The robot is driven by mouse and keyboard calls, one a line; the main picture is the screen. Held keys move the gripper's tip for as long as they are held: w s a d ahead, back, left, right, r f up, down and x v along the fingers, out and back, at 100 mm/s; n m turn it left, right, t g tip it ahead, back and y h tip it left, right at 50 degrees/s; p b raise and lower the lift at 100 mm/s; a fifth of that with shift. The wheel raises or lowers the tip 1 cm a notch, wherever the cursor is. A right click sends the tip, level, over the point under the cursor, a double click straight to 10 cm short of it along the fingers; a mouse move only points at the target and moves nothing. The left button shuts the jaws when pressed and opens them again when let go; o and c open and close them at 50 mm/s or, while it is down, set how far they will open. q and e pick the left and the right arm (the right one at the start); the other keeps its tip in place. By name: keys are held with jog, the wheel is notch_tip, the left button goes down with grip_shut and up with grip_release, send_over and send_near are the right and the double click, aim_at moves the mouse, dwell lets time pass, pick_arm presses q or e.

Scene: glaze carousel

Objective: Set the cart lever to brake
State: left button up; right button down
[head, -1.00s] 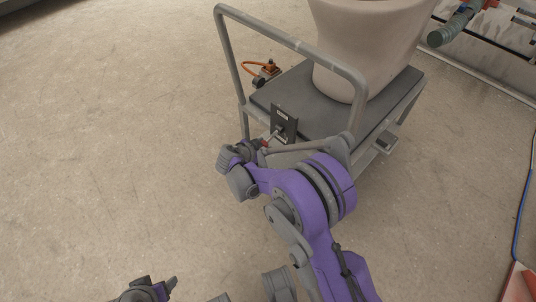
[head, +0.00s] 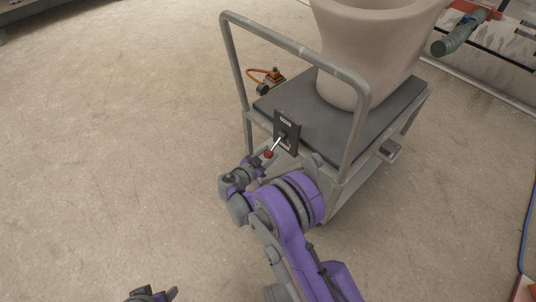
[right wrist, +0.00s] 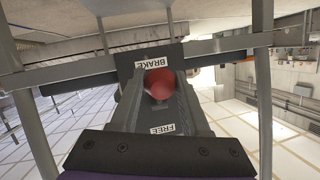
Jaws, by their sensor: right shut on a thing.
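The cart lever (head: 277,145) is a light rod with a red knob (head: 268,154). It sticks out from a dark plate (head: 293,145) on the cart's handle end and slants down-left in the head view. My right gripper (head: 257,161) is at the knob. In the right wrist view the red knob (right wrist: 160,83) sits between the fingers, which are shut on it. It appears close to the BRAKE label (right wrist: 153,62) and farther from the FREE label (right wrist: 162,129); both read upside down. My left gripper (head: 152,294) is cut off at the bottom edge; its jaws are unclear.
The grey cart (head: 330,83) has a tubular handle frame (head: 290,45) above the lever and carries a large pale vessel (head: 370,50). An orange and dark device (head: 270,79) lies on the floor beyond the cart. The floor to the left is clear.

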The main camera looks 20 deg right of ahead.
jog(key=shift+c, duration=1.9)
grip_release()
jog(key=shift+d, duration=0.1)
jog(key=p+v, duration=0.2)
jog(key=v, duration=0.9)
jog(key=shift+w, duration=0.1)
